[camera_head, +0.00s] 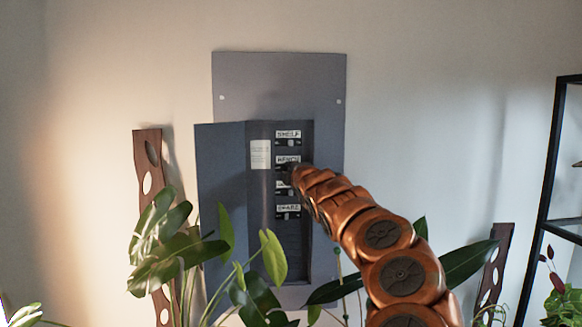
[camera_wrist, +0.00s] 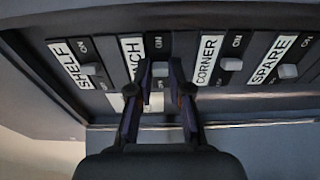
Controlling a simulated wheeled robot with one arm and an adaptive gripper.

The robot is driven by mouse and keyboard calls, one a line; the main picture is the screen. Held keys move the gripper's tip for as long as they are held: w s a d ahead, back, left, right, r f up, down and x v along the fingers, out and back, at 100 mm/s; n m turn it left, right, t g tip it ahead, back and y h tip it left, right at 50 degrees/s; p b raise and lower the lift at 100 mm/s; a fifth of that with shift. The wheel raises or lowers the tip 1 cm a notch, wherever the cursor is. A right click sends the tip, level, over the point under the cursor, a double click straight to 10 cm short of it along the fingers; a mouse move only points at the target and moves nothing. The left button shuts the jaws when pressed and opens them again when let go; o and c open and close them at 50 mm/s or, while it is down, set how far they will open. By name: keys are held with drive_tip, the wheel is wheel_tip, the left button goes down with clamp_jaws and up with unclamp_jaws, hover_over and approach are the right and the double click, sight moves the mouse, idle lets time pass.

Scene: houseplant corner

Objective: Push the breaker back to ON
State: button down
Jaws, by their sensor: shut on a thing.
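The open breaker panel (camera_head: 328,80) is on the wall, with a column of labelled breakers. In the wrist view they form a row: SHELF (camera_wrist: 88,69), one whose label is partly covered and ends in NCH, CORNER (camera_wrist: 231,64) and SPARE (camera_wrist: 287,71). The head view shows that label as BENCH (camera_head: 288,159). My gripper (camera_wrist: 161,78) is at the BENCH breaker, its fingers closed on either side of the pale toggle (camera_wrist: 160,69). ON shows above that toggle. In the head view my arm hides the fingertips and part of the CORNER row.
The panel door (camera_head: 222,165) hangs open to the left. Leafy plants (camera_head: 165,250) stand in front of the panel's lower part. A wooden slatted post (camera_head: 148,200) is at left, and a black shelf frame (camera_head: 545,190) is at right.

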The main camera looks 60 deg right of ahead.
drive_tip(key=shift+p, duration=0.35)
idle(0.5)
drive_tip(key=c, duration=1.1)
unclamp_jaws()
drive_tip(key=shift+s, duration=0.2)
drive_tip(key=shift+v, duration=5.9)
drive_tip(key=shift+d, duration=0.15)
